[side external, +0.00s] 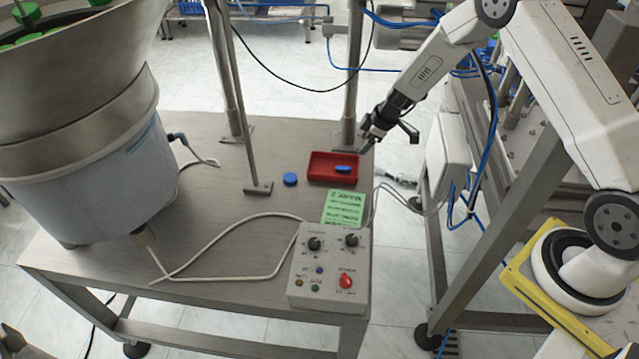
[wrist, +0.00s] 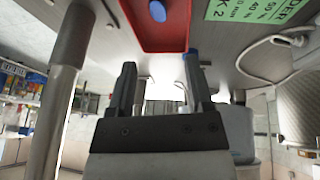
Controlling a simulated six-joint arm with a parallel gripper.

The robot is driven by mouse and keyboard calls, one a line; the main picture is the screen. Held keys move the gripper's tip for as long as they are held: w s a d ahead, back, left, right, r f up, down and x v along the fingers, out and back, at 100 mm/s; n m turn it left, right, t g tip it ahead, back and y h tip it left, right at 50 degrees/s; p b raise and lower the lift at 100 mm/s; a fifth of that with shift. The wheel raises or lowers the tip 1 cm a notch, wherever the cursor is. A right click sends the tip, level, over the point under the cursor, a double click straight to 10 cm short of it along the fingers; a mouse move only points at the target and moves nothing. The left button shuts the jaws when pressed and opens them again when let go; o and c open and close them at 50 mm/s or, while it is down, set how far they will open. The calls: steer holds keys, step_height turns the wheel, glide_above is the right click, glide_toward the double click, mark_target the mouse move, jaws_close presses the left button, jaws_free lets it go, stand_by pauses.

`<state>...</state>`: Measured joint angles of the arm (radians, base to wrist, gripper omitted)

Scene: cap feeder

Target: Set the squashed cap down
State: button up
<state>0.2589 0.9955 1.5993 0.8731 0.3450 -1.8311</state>
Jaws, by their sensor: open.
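A blue cap (side external: 343,169) lies in the red tray (side external: 312,170), towards its right end. In the wrist view this cap (wrist: 157,11) looks oval, and the tray (wrist: 180,42) fills the top middle. A second blue cap (side external: 290,179) lies on the table just left of the tray. In the wrist view a bit of blue (wrist: 192,51) shows at the tip of the right finger, mostly hidden by it. My gripper (side external: 371,143) is above and right of the tray's right end. In the wrist view my gripper (wrist: 159,72) is open, with nothing between its fingers.
A green label sheet (side external: 343,207) lies in front of the tray, and a control box (side external: 330,265) stands nearer. Metal posts (side external: 353,80) rise behind the tray. A large bowl feeder (side external: 80,130) takes the left side. A cable crosses the table.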

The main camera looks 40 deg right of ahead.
steer(key=s+a+r+m+g, duration=0.1)
steer(key=s+a+r+m, duration=0.15)
steer(key=s+r, duration=0.35)
steer(key=s+a+r+m, duration=0.2)
steer(key=s+a+r, duration=0.2)
steer(key=s+r, duration=0.15)
steer(key=s+a+r+m+h, duration=0.1)
steer(key=s+r+m, duration=0.1)
steer(key=s, duration=0.4)
steer(key=s+a+r+m+h, duration=0.1)
steer(key=s+r+m, duration=0.1)
steer(key=s, duration=0.5)
steer(key=shift+s+a+r+g, duration=0.3)
steer(key=shift+a+r+g, duration=0.1)
steer(key=shift+r, duration=0.1)
